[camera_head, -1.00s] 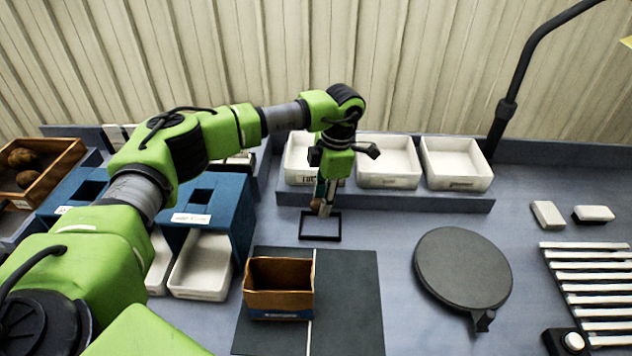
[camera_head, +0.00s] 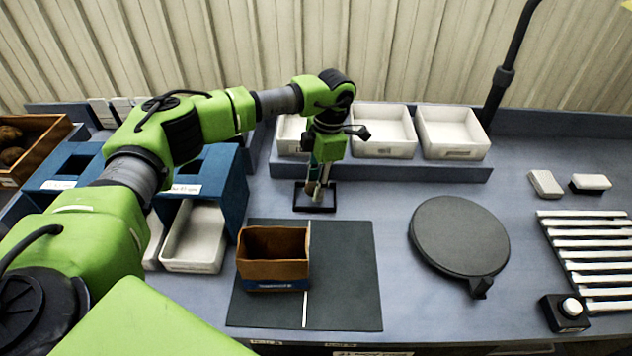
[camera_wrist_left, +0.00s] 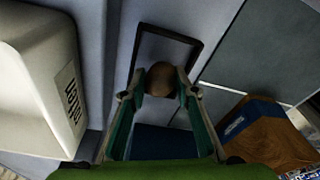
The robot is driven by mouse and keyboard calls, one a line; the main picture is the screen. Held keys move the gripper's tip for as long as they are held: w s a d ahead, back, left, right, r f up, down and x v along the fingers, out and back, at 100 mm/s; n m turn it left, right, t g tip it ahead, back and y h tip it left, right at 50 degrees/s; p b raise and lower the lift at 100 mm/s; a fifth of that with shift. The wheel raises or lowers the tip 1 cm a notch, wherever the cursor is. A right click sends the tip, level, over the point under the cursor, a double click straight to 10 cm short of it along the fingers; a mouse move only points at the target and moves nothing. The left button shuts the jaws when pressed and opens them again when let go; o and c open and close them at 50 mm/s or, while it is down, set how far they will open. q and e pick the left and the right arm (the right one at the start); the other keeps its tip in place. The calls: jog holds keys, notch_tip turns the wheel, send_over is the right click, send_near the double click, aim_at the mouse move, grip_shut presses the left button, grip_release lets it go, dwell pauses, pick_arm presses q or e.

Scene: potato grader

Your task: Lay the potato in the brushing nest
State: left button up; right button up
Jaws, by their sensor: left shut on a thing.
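My left gripper (camera_head: 317,193) points down over a small black rectangular frame (camera_head: 314,209), which looks like the brushing nest. The gripper is shut on a brown potato (camera_head: 312,189). In the left wrist view the potato (camera_wrist_left: 161,79) sits between the two fingertips. The black frame (camera_wrist_left: 170,33) shows behind the potato there, and the fingers and potato hide part of it. The potato is over or within the frame's outline; I cannot tell whether it touches the nest. My right gripper is not in view.
White bins (camera_head: 383,151) stand in a row behind the nest. A brown open box (camera_head: 273,270) sits on a dark mat (camera_head: 345,275) in front. A round dark plate (camera_head: 459,236) lies to the right. Blue stands (camera_head: 235,190) are on the left.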

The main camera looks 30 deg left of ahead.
pick_arm(q)
jog(key=o, duration=1.2)
jog(key=shift+c, duration=0.2)
notch_tip(320, 180, up, 12)
jog(key=w+d, duration=0.1)
jog(key=shift+w, duration=0.15)
